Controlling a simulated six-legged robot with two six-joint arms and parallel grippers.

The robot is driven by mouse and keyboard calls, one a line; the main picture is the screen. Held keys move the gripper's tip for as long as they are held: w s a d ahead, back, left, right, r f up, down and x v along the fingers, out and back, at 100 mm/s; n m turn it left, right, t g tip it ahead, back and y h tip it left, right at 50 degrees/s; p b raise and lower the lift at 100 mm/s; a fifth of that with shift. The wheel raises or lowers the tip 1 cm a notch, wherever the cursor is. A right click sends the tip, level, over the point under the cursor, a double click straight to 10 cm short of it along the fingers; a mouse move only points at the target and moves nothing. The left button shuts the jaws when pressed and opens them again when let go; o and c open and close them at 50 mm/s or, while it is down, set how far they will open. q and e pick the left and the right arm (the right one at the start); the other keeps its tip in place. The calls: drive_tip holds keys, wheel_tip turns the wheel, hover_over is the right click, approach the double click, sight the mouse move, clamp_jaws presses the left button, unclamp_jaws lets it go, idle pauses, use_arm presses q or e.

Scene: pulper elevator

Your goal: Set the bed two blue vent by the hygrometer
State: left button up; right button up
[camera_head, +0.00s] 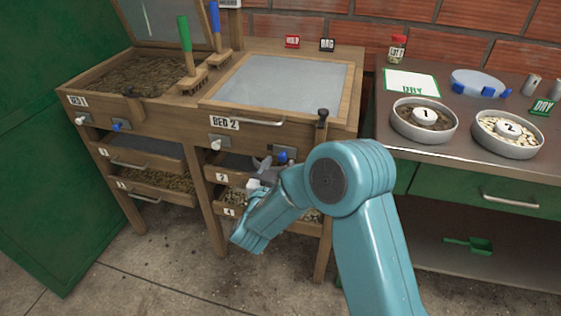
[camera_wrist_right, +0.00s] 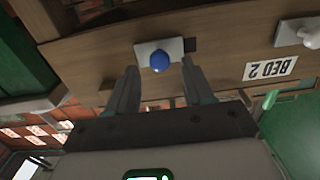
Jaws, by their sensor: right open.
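The bed two blue vent knob (camera_head: 281,156) sits on a grey plate on the front of bed two (camera_head: 205,103), under the handle and right of a white knob (camera_head: 215,145). In the right wrist view the blue knob (camera_wrist_right: 160,62) appears between my fingertips. My right gripper (camera_head: 262,168) is open and empty, its fingers pointing at the knob from either side; I cannot tell whether they touch it. The BED 2 label (camera_wrist_right: 270,68) appears upside down in the wrist view. I cannot make out a hygrometer reading. My left gripper is not in view.
Bed one (camera_head: 66,91) stands open at left with its own blue knob (camera_head: 119,126). The metal counter (camera_head: 470,85) at right holds bowls and jars. Drawers (camera_head: 152,179) lie below the knobs.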

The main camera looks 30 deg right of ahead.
sight(274, 147)
drive_tip(key=shift+x, duration=1.4)
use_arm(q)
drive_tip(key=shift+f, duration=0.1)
use_arm(e)
clamp_jaws()
drive_tip(key=shift+w+a+f, duration=0.1)
drive_tip(key=shift+w+a, duration=0.95)
drive_tip(key=shift+w, duration=0.1)
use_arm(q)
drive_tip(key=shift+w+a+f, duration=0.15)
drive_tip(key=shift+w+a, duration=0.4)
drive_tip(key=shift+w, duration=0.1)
use_arm(e)
drive_tip(key=shift+w+a, duration=0.1)
drive_tip(key=shift+a, duration=0.05)
unclamp_jaws()
drive_tip(key=shift+w+a, duration=0.1)
